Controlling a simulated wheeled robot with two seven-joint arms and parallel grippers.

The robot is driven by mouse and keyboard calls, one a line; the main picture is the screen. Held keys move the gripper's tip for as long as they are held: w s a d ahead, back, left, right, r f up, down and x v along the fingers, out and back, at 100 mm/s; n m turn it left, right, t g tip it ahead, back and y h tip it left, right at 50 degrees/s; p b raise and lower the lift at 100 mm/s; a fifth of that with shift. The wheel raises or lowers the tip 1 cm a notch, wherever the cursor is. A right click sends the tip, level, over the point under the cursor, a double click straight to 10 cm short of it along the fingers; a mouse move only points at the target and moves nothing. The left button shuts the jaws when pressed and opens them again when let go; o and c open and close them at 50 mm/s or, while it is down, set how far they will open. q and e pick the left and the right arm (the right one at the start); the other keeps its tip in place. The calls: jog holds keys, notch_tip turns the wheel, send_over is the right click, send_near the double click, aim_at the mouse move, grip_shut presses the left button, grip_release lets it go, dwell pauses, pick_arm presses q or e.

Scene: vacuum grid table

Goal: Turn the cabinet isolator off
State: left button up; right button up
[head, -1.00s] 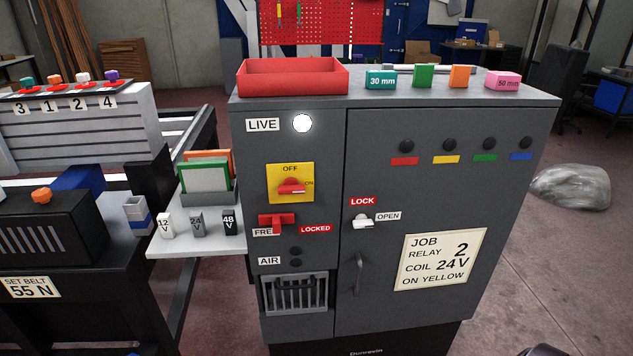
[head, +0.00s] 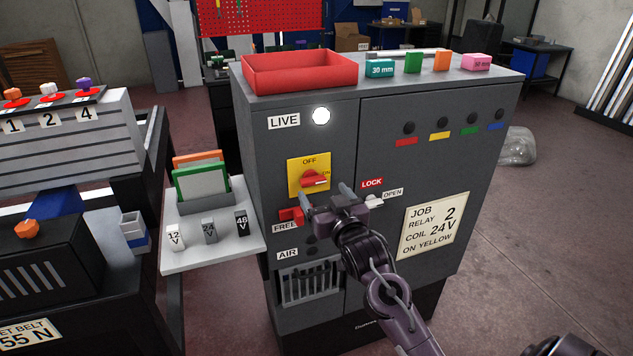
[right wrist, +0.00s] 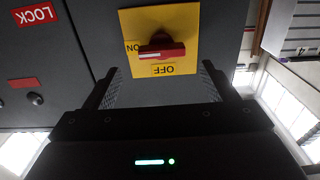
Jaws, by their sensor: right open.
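The isolator is a red rotary handle (head: 314,181) on a yellow plate (head: 296,165) on the grey cabinet's front. The handle lies level, its white mark toward ON; OFF is at the top of the plate. In the right wrist view the handle (right wrist: 162,51) appears upside down, ahead of and between the finger lines. My right gripper (head: 325,194) is open and empty, just below and in front of the handle, apart from it as far as I can tell. The lamp (head: 321,116) beside LIVE glows white. My left gripper is not in view.
A white door latch (head: 374,201) is close right, between LOCK and OPEN. A shelf (head: 222,256) with small blocks juts out left. A red tray (head: 300,88) stands on top.

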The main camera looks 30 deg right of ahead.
aim_at(315, 182)
jog(key=p+x, duration=0.1)
jog(key=x, duration=0.3)
jog(key=shift+w+a, duration=0.15)
jog(key=shift+w, duration=0.1)
jog(key=shift+w+d, duration=0.2)
jog(key=shift+w, duration=0.4)
jog(key=c, duration=1)
